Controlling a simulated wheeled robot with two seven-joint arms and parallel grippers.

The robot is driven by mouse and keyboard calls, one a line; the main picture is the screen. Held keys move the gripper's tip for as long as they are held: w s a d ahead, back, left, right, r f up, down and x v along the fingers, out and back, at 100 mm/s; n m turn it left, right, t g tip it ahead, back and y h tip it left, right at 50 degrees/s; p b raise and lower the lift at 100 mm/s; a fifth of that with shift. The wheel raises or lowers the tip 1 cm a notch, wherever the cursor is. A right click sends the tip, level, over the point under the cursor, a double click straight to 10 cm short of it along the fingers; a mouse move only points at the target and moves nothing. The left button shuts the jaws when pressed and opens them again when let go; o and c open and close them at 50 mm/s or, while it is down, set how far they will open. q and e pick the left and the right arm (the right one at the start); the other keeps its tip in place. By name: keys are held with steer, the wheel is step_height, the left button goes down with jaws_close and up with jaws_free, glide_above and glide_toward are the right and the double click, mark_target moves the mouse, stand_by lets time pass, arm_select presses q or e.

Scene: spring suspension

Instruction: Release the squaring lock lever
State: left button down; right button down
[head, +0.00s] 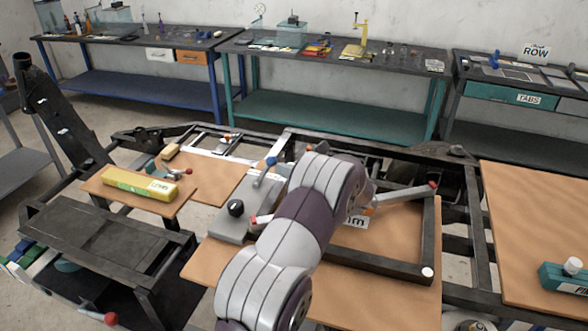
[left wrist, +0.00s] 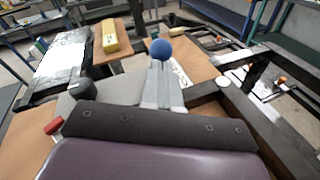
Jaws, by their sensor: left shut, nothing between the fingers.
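No readable label tells which lever is the squaring lock lever. A lever with a blue ball (head: 271,161) stands tilted on a grey block; the blue ball (left wrist: 161,48) shows in the left wrist view just beyond my fingers. A black knob (head: 236,208) sits on the grey plate at left, near a red-tipped handle (head: 262,219). A grey red-tipped lever (head: 433,186) lies right of my arm, by the black corner frame. My left gripper (left wrist: 160,66) is shut and empty by the blue ball; contact is unclear. My arm hides its fingers in the head view. My right gripper is not in view.
A yellow box (head: 140,185) lies on the left wooden board. A right wooden board (head: 530,220) carries a teal block (head: 563,278). The black corner frame (head: 385,262) has a white disc at its corner. Benches stand along the back wall.

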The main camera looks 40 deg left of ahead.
mark_target(272, 162)
arm_select(q)
steer(key=shift+a, duration=0.1)
stand_by(0.3)
steer(key=shift+s+a+r+h, duration=0.1)
steer(key=shift+a+r+h, duration=0.05)
steer(key=shift+r+h, duration=0.2)
steer(key=shift+a+b, duration=0.1)
steer(key=shift+b, duration=0.25)
steer(key=shift+s+a+r+n+h, duration=0.15)
steer(key=shift+a+r+h, duration=0.25)
steer(key=shift+h, duration=0.1)
steer(key=shift+s+a+r+n+h, duration=0.1)
steer(key=shift+a+r+n+h, duration=0.05)
steer(key=shift+a+r+h, duration=0.25)
steer(key=s+a+r+t+h+p, duration=0.1)
steer(key=s+a+h+p, duration=0.1)
steer(key=a, duration=0.6)
steer(key=shift+s+a+r+n+h+p, duration=0.2)
steer(key=shift+s+r+n+h+p, duration=0.3)
steer(key=shift+h, duration=0.75)
steer(key=shift+w, duration=0.15)
